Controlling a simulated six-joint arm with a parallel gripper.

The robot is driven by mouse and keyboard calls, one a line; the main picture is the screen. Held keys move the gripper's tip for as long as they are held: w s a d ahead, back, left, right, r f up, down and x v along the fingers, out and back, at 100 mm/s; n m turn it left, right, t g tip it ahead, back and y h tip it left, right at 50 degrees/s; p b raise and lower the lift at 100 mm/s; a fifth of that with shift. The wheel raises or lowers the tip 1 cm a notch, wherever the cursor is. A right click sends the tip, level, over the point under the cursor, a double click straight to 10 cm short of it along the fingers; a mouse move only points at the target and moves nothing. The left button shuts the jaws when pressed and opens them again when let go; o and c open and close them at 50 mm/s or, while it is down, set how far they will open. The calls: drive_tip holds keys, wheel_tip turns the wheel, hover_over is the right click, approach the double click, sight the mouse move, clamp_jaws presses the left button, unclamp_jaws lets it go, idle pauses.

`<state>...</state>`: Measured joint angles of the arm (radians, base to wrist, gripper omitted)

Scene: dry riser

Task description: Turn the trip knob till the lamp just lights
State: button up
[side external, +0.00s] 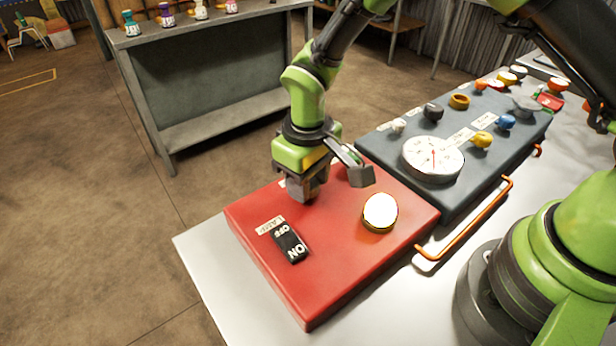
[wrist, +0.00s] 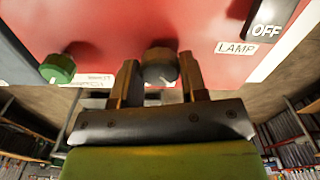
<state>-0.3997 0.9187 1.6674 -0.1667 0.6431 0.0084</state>
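The red panel box (side external: 330,255) carries a round lamp (side external: 380,211), glowing bright white in the side view. My gripper (side external: 303,196) points down at the panel's far-left part and hides the knob there. In the wrist view a dark round knob (wrist: 159,65) with a pale pointer mark sits between the two fingers of my gripper (wrist: 160,75). The fingers flank it closely and look shut on it. A green knob (wrist: 57,68) stands apart to the left, with labels too blurred to read. I cannot read a trip label.
A black OFF/ON rocker switch (side external: 290,243) with a LAMP label sits near the panel's front left. A grey panel (side external: 455,190) with a white dial (side external: 433,158) and several knobs adjoins it. An orange rail (side external: 470,222) runs along its near edge.

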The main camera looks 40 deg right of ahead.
drive_tip(key=shift+n, duration=1)
drive_tip(key=o, duration=0.9)
drive_tip(key=shift+o, duration=0.2)
wheel_tip(320, 180, up, 9)
drive_tip(key=shift+r, duration=0.5)
